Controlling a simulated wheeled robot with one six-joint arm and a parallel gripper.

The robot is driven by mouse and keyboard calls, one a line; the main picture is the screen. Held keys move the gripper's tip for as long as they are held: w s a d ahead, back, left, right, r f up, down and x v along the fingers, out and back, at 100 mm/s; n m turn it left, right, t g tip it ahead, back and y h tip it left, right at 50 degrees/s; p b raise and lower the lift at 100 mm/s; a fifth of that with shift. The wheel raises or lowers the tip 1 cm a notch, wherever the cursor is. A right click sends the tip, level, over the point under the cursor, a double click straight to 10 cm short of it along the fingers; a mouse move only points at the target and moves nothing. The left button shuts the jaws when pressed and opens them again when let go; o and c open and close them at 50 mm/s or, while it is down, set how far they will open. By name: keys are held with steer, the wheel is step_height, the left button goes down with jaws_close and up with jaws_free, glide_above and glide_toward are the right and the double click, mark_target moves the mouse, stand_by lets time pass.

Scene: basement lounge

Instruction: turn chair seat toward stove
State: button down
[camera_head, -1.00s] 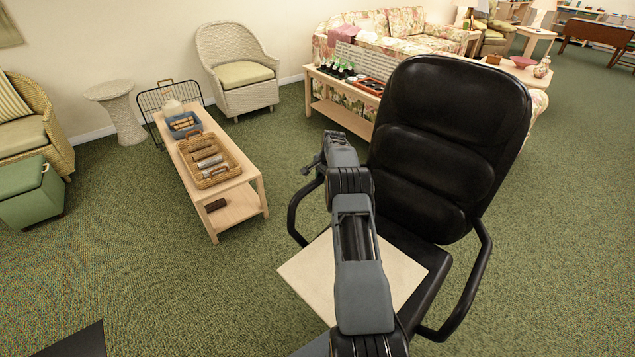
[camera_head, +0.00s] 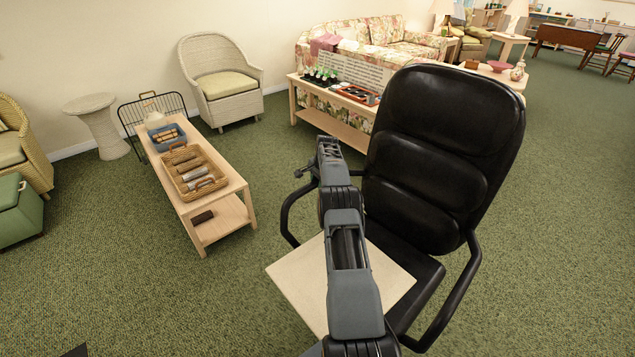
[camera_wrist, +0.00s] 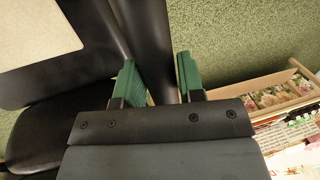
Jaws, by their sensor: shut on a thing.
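The black office chair (camera_head: 440,150) stands in front of me in the head view, its padded back on the right and its seat facing down-left toward me. A cream square board (camera_head: 295,285) lies on its seat, and it also shows in the wrist view (camera_wrist: 35,35). My gripper (camera_wrist: 157,68) has green fingers on both sides of a black bar, the chair's left-hand armrest (camera_head: 287,215), and is shut on it. In the head view my arm hides the fingers. No stove is visible in either view.
A low wooden table (camera_head: 222,178) with a wicker tray (camera_head: 212,161) stands left of the chair. A wicker armchair (camera_head: 222,80), a console table (camera_head: 318,116) and a floral sofa (camera_head: 375,30) stand behind. Green carpet (camera_head: 560,230) is clear on the right and at the lower left.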

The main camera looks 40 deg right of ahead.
steer(key=c, duration=0.7)
jaws_free()
steer(key=shift+c, duration=0.2)
steer(key=shift+r, duration=0.1)
steer(key=v, duration=1.3)
steer(key=shift+r+p, duration=0.3)
steer(key=shift+r, duration=0.05)
steer(key=shift+s+a, duration=0.1)
steer(key=shift+s, duration=0.05)
